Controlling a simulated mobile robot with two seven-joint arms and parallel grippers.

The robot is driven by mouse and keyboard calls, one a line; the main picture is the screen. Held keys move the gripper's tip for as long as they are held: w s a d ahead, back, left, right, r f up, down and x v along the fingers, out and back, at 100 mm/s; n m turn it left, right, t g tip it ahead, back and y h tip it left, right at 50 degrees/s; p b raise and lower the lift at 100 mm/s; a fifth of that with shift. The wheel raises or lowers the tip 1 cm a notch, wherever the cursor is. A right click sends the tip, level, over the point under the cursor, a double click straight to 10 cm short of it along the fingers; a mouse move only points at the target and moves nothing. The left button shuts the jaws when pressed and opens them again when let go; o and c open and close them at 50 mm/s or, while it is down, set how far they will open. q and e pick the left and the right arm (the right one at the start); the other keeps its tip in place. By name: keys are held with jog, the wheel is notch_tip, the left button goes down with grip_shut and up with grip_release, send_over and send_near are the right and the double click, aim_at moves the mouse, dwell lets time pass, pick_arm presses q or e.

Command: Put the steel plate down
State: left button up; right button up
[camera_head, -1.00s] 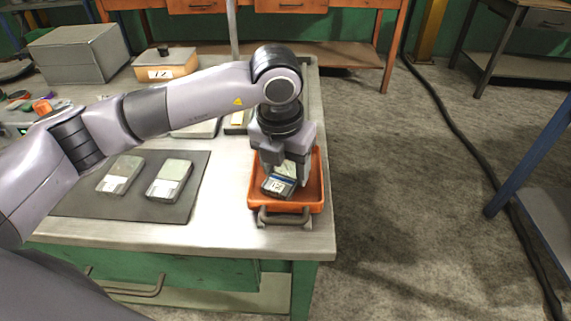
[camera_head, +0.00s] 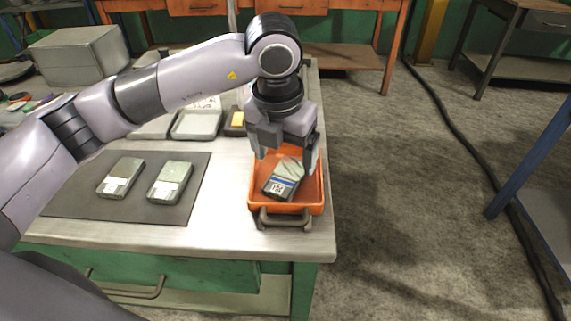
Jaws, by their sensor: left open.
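The steel plate (camera_head: 286,177), grey-green with a dark end and a white label, lies in the orange tray (camera_head: 317,196) at the table's right front corner. It sits at a slant, and its far end is close under the gripper. My left gripper (camera_head: 286,168) is open above the tray, with its fingers pointing down on either side of the plate's far end. I cannot tell whether a finger touches the plate. My right gripper is not in view.
Two similar plates (camera_head: 121,177) (camera_head: 170,180) lie on a dark mat (camera_head: 75,195) to the left. Behind are a shallow grey tray (camera_head: 196,125) and a grey box (camera_head: 80,56). The tabletop between mat and orange tray is clear.

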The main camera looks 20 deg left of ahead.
aim_at(281, 183)
pick_arm(q)
notch_tip(281, 183, up, 8)
jog(key=s, duration=0.1)
jog(key=shift+s+a+f, duration=0.1)
jog(key=shift+f, duration=0.05)
